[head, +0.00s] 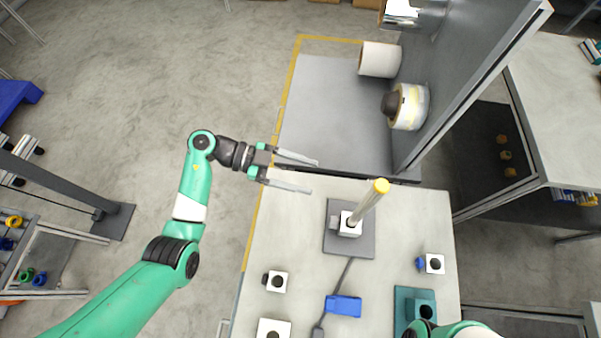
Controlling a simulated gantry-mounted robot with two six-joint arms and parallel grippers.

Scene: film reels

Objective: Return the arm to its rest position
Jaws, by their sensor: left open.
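My left arm (192,187) comes in from the lower left in the head view, green with dark joints. Its gripper (314,177) is open and empty, its two grey fingers pointing right over the far left part of the pale table (298,230). The fingers are apart from the upright post (370,200) with a yellow top, which stands to their right on a dark plate. Part of my right arm (462,329) shows at the bottom edge; its gripper is not visible.
Beyond the table, a grey panel (460,75) carries a white roll (379,59) and a yellowish-white reel (411,106). White blocks (275,281) and a blue box (343,305) sit on the table. Open floor (150,70) lies left of the gripper.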

